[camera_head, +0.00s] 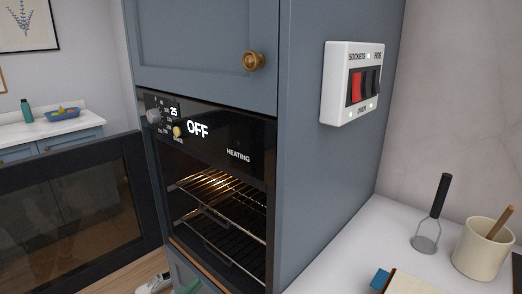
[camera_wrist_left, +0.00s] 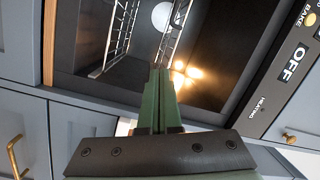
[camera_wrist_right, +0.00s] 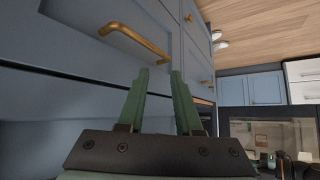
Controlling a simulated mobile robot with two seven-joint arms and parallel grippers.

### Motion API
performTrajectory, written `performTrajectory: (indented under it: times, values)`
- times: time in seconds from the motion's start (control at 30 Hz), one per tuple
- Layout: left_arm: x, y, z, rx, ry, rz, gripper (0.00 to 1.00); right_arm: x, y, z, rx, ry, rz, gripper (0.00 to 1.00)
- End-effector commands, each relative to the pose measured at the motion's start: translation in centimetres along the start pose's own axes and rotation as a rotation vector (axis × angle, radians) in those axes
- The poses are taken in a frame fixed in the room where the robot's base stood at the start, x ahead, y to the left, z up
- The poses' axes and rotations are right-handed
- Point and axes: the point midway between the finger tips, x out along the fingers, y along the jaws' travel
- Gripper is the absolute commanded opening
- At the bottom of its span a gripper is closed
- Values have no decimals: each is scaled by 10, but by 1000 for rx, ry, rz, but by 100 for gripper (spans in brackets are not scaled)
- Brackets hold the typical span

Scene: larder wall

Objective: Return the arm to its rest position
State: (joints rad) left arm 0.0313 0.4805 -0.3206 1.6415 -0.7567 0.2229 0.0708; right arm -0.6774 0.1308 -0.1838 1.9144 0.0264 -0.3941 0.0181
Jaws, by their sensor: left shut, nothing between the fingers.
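My left gripper shows in the left wrist view (camera_wrist_left: 158,72). Its green fingers are together with nothing between them, pointing towards the oven's lit interior. The right gripper is not in the head view.
The oven door (camera_head: 70,215) stands open at the left. The oven display reads OFF and HEATING; wire racks (camera_head: 215,222) are inside. A switch panel (camera_head: 350,82) with a red switch is on the cabinet side.

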Motion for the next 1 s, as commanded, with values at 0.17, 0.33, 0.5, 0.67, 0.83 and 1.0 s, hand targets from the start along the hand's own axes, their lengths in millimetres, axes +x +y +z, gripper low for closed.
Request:
performTrajectory:
  times: [0.17, 0.33, 0.5, 0.67, 0.83, 1.0]
  values:
    - [-62, 75, 1, -490, -290, 14, 0, -9, -1, -9, 0, -1, 0, 34]
    - [-136, 149, -11, -896, -580, 80, 0, -14, -1, -14, 0, -1, 0, 34]
    - [-192, 197, -35, -1155, -775, 146, 0, -17, -1, -17, 0, -2, 0, 34]
    - [-211, 213, -47, -1246, -841, 173, 0, -17, -1, -18, 0, -2, 0, 34]
    - [-212, 214, -48, -1251, -846, 175, 0, -17, -1, -17, 0, -2, 0, 34]
    - [-212, 214, -47, -1250, -844, 175, 0, -17, -1, -17, 0, -2, 0, 34]
